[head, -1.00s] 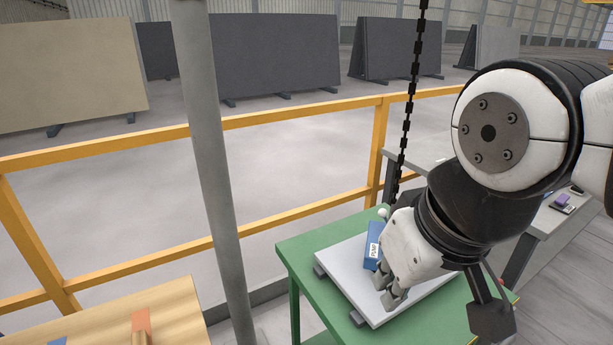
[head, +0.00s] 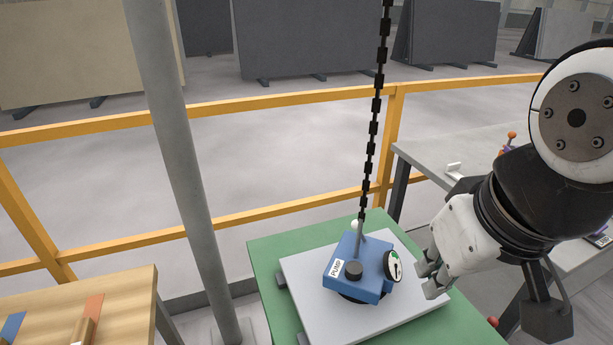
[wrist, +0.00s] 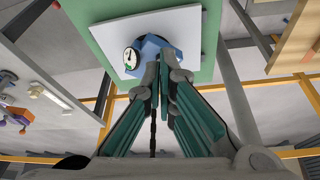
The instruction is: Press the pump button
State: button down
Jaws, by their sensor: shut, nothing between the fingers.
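The blue pump unit (head: 349,279) sits on a pale slab (head: 322,314) on the green table (head: 262,256). It bears a white PUMP label, a dark round knob or button (head: 354,268) on its top and a dial gauge (head: 393,266) on its right side. A black chain rises above it. My gripper (head: 434,281) is shut and empty, just right of the gauge, apart from the button. In the wrist view my gripper's fingertips (wrist: 166,60) overlap the blue unit (wrist: 151,46), and its gauge (wrist: 131,58) shows left of them; the button is hidden there.
A grey post (head: 181,150) and a yellow railing (head: 250,124) stand behind. A wooden bench (head: 125,310) with small tools is at lower left. A grey table (head: 423,157) with small items is at right. Dark slabs stand beyond the railing.

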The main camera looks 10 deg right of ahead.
jog(key=n+g+p, duration=0.2)
jog(key=g+p, duration=0.1)
jog(key=g, duration=0.1)
send_over(352, 267)
notch_tip(352, 267, down, 8)
notch_tip(352, 267, down, 13)
jog(key=shift+r+p, duration=0.1)
jog(key=shift+p, duration=0.25)
jog(key=shift+f, duration=0.6)
